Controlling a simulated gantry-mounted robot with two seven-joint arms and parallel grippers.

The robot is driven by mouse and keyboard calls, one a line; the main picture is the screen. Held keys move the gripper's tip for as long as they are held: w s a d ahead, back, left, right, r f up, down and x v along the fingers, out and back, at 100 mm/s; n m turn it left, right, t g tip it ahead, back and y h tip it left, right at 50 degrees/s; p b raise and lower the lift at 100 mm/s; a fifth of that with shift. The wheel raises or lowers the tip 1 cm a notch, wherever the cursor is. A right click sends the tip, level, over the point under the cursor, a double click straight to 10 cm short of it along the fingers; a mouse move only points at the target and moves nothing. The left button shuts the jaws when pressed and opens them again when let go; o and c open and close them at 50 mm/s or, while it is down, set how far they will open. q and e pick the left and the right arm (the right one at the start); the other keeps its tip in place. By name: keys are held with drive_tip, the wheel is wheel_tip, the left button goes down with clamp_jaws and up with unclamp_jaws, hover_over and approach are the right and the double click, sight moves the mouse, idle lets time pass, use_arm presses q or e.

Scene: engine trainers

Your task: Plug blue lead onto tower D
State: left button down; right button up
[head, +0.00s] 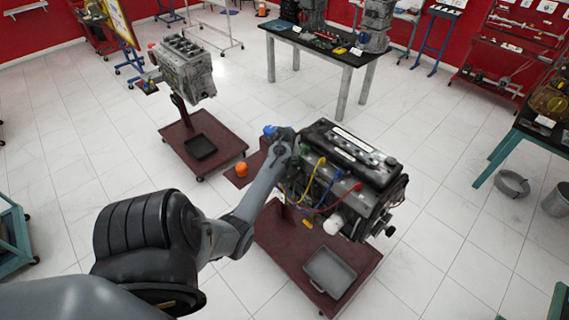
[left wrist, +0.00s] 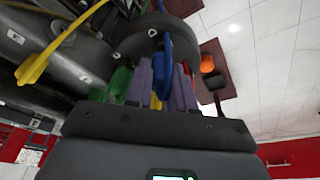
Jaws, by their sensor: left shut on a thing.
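My left gripper (head: 282,142) is at the left end of the engine (head: 345,165) in the head view. In the left wrist view its purple fingers (left wrist: 162,84) are shut on the blue lead (left wrist: 162,48). The blue lead's end stands against a dark round part (left wrist: 143,38), which looks like the cap with the towers. I cannot tell whether the lead touches or sits on a tower. Tower letters are not readable, so I cannot pick out tower D. A blue wire (head: 327,190) also shows in the head view. My right gripper is not in view.
A green lead (left wrist: 117,84) is close beside the fingers, and a yellow lead (left wrist: 48,52) arcs at the upper left. Red wire (head: 338,200) loops along the engine's side. The engine stands on a dark red stand with a tray (head: 329,272).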

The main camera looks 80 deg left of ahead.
use_arm(q)
drive_tip(key=shift+f, duration=0.3)
idle(0.4)
drive_tip(key=shift+f+p, duration=0.15)
drive_tip(key=shift+p, duration=0.3)
idle(0.4)
drive_tip(key=c, duration=0.9)
unclamp_jaws()
